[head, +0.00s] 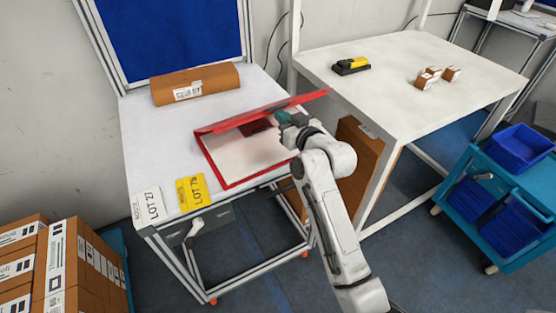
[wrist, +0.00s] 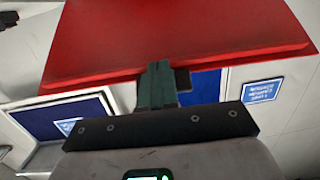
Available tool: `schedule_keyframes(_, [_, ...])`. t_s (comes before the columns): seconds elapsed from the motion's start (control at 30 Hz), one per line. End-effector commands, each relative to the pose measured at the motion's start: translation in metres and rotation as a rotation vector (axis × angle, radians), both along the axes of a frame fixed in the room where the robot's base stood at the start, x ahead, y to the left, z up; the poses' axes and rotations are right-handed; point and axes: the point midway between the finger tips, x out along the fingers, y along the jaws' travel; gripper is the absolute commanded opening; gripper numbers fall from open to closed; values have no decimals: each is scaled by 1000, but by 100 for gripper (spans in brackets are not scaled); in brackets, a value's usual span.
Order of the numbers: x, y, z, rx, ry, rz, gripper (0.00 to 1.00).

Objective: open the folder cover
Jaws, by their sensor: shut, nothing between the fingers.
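The red folder (head: 228,184) lies on the left white workbench, with a white sheet (head: 240,157) inside. Its red cover (head: 235,122) is raised and tilted up along the far side, so the folder is partly open. In the wrist view the cover (wrist: 180,40) fills the upper middle. My gripper (head: 283,116) is at the right part of the cover, by its underside. The dark green fingers (wrist: 157,85) are together and empty, with their tips at the cover's lower edge in the wrist view. I cannot tell whether they touch it.
A brown box (head: 205,82) stands behind the folder. A white LOT 27 card (head: 149,205) and a yellow LOT card (head: 191,192) lie at the bench's front left. The right table (head: 400,85) holds a yellow-black scanner (head: 351,66) and small boxes (head: 428,78).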

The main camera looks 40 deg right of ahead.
Motion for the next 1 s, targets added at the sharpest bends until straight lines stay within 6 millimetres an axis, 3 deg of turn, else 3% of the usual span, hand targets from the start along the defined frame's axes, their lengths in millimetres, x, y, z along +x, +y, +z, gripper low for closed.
schedule_keyframes(0.4, [17,-4,30,0,-1,0,0])
schedule_keyframes(1.0, [26,-6,39,1,0,1,0])
